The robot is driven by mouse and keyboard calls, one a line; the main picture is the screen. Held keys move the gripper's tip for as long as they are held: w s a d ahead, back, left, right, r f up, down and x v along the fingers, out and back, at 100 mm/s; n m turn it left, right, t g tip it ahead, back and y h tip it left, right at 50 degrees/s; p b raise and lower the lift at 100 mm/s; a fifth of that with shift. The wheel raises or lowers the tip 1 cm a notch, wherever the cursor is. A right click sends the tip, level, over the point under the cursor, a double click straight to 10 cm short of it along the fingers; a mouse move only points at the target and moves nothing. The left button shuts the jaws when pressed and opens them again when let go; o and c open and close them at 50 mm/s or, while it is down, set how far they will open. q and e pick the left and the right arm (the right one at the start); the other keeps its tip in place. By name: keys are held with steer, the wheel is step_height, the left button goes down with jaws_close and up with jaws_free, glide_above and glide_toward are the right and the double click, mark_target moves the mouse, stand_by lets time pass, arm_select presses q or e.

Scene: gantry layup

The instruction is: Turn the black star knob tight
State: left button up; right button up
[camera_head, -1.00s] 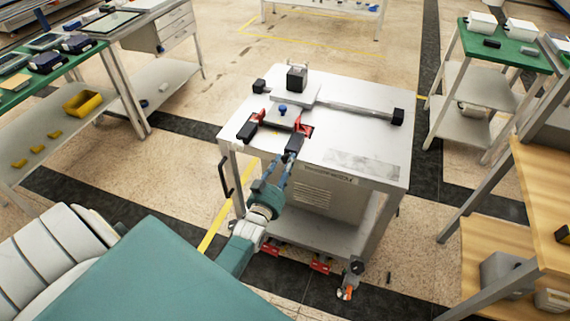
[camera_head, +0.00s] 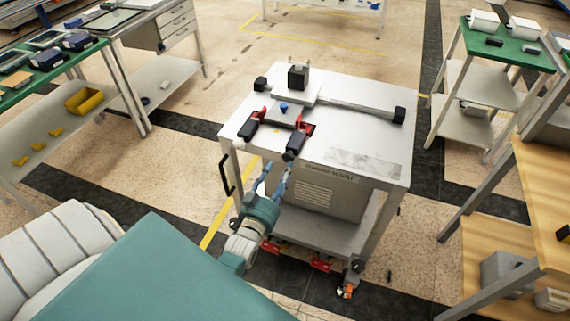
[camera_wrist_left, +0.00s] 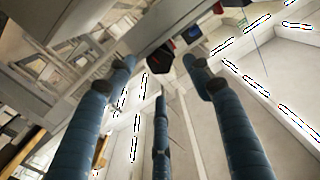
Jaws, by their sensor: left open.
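The white cart (camera_head: 345,139) carries a fixture with a rail on its top. I cannot tell for certain which black part is the star knob. One dark, knob-like part (camera_head: 399,115) sits at the rail's right end, another (camera_head: 260,84) at its left. My left gripper (camera_head: 277,173) is open and empty by the cart's front edge, below and apart from a black clamp handle (camera_head: 293,148). In the left wrist view, its blue fingers (camera_wrist_left: 160,72) are spread. A dark, faceted part (camera_wrist_left: 160,57) shows beyond them, with a red part beside it.
Red clamps (camera_head: 304,129) and a blue knob (camera_head: 284,106) sit on the cart top. A black side handle (camera_head: 226,177) projects at the cart's left. A green-topped bench (camera_head: 17,97) stands left, wooden shelving (camera_head: 545,185) right. Open floor lies behind the cart.

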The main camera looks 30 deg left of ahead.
arm_select(q)
steer(key=v, duration=0.6)
steer(key=shift+s, duration=0.35)
steer(key=shift+d, duration=0.15)
steer(key=s+d+f+m+g+h, duration=0.1)
steer(key=s+d+f+g, duration=0.25)
steer(key=f, duration=0.65)
steer(key=s+d+f+g+h, duration=0.1)
steer(key=s+d+f+g, duration=0.2)
steer(key=f, duration=0.6)
steer(key=s+d+f+m+g+h, duration=0.15)
steer(key=s+d+f, duration=0.3)
steer(key=f, duration=0.55)
steer(key=s+f+g, duration=0.4)
steer(key=s+f, duration=0.3)
steer(key=s, duration=0.7)
steer(key=s+f+m+g, duration=0.1)
steer(key=s+f+g, duration=0.3)
steer(key=s, duration=1)
step_height(320, 180, down, 3)
steer(key=shift+s+f+g, duration=0.2)
steer(key=shift+s+g, duration=0.1)
steer(key=shift+h, duration=0.25)
